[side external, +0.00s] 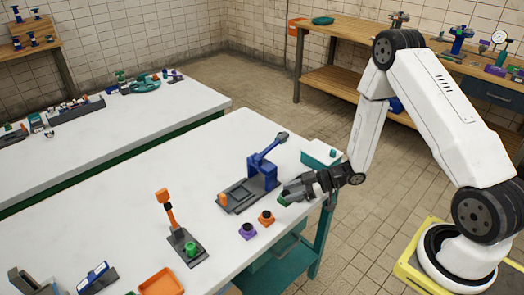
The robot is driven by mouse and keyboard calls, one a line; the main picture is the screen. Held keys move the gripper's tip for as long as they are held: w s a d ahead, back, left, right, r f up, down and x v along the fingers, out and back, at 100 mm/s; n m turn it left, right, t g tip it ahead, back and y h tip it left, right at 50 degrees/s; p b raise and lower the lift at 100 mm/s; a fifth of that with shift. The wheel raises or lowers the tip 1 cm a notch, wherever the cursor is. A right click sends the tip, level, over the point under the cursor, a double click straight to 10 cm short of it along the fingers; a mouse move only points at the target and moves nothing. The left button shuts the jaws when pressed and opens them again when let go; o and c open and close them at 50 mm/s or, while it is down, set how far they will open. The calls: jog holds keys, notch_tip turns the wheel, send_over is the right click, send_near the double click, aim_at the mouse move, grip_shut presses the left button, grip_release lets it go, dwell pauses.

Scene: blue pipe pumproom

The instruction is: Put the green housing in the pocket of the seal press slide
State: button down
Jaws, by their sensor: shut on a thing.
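My gripper (287,194) is at the right part of the white table, low over its surface. It is shut on the green housing (283,201), of which only a small part shows at the fingertips. I cannot tell whether the housing touches the table. A blue lever press (264,172) on a dark grey base stands just left of my gripper, and appears to be the seal press. Its grey slide (238,197) reaches out to the front left, with a small orange part (222,199) at its left end. The slide's pocket is too small to make out clearly.
An orange housing (266,217) and a purple housing (247,231) stand in front of my gripper. An orange-levered fixture (171,215) with a green part (191,248) stands at the left. A teal-and-white box (320,154) is behind my gripper. An orange tray (161,282) lies at the front.

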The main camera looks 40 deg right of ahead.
jog(key=shift+w+f, duration=0.35)
jog(key=shift+f, duration=0.05)
jog(key=shift+w+f, duration=0.1)
jog(key=shift+w+f, duration=0.4)
jog(key=shift+f, duration=1.45)
jog(key=shift+f, duration=0.15)
jog(key=shift+c, duration=0.9)
grip_release()
jog(key=v, duration=0.7)
jog(key=shift+d+r, duration=0.3)
jog(key=shift+d, duration=0.05)
